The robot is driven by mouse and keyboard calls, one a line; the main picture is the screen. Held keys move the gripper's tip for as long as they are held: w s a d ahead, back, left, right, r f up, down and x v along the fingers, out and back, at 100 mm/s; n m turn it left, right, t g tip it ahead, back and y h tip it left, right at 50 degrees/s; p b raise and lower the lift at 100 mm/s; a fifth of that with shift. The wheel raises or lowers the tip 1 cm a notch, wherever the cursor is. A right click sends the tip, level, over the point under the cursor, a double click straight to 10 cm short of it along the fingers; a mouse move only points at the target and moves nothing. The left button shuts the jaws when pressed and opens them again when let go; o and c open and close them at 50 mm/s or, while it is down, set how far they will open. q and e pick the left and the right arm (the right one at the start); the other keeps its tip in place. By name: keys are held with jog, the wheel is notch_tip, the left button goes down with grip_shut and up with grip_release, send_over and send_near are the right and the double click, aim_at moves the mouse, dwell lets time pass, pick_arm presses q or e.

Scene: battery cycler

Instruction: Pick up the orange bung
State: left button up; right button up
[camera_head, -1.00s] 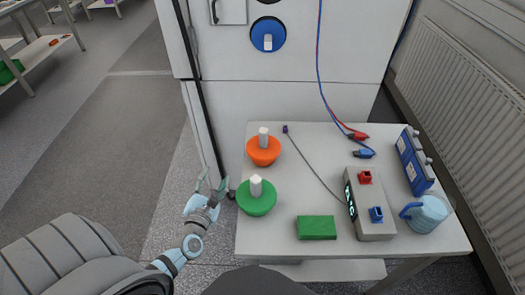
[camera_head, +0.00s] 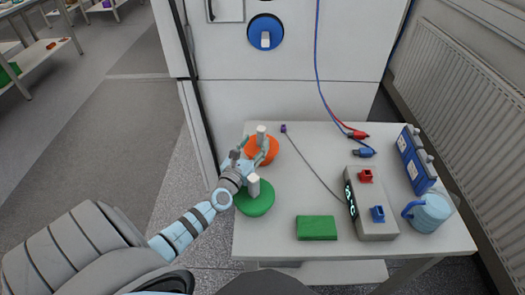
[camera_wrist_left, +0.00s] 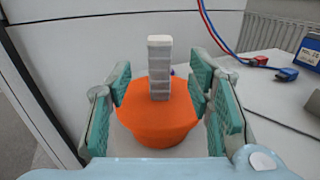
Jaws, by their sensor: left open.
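The orange bung (camera_head: 267,150) has a white upright handle and stands upright on the table's left back part. In the left wrist view the orange bung (camera_wrist_left: 158,115) sits between the spread fingers, its pale handle rising in the middle. My left gripper (camera_head: 256,148) is open at the bung, with the fingers on either side of it. In the left wrist view the left gripper (camera_wrist_left: 158,90) shows teal pads; whether they touch the bung I cannot tell. My right gripper is not in view.
A green bung (camera_head: 255,198) stands just below the gripper. A green block (camera_head: 317,228), a grey device (camera_head: 371,205), a light-blue jug (camera_head: 428,212) and blue batteries (camera_head: 416,160) are on the white table (camera_head: 275,240). A white cabinet (camera_head: 285,95) stands behind; a blue bung (camera_head: 266,32) is in its port.

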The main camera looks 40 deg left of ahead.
aim_at(259, 136)
pick_arm(q)
jog(key=b+x, duration=0.2)
jog(key=x, duration=0.4)
jog(key=shift+w, duration=0.1)
grip_shut()
jog(key=shift+r, duration=0.1)
